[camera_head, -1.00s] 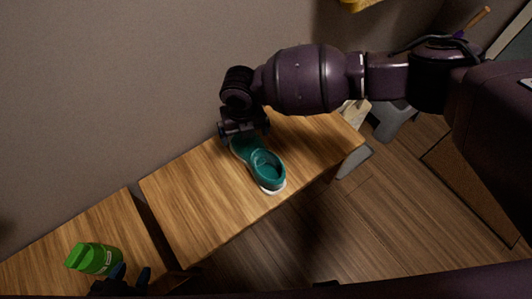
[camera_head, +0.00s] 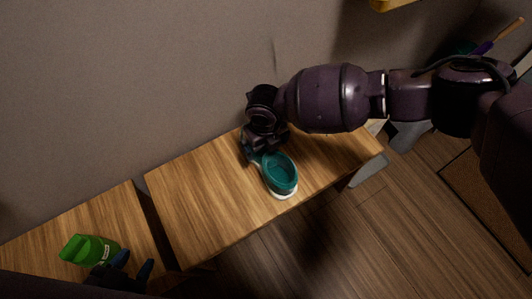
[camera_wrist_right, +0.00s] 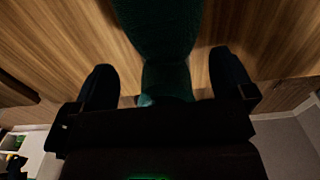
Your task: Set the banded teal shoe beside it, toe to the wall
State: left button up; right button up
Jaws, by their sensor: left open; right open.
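A teal shoe (camera_head: 281,174) with a pale sole stands on the wooden bench, its opening up. In the right wrist view, my right gripper (camera_wrist_right: 165,84) is open, with one finger on each side of the narrow dark teal part of the shoe (camera_wrist_right: 160,35). Contact cannot be told. No band can be made out, and no second shoe is seen. My left gripper (camera_head: 134,264) is open and empty at lower left, just right of a green container.
The green container (camera_head: 88,249) lies on the left bench section (camera_head: 110,215). A dark gap separates it from the right section (camera_head: 195,205). The grey wall (camera_head: 120,90) runs behind. The right section is clear left of the shoe.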

aim_at(267, 153)
jog(key=f, duration=0.1)
jog(key=f+b, duration=0.1)
jog(key=f, duration=0.2)
jog(key=shift+d+f, duration=0.25)
jog(key=shift+f, duration=0.1)
jog(key=shift+r, duration=0.1)
jog(key=c, duration=1.1)
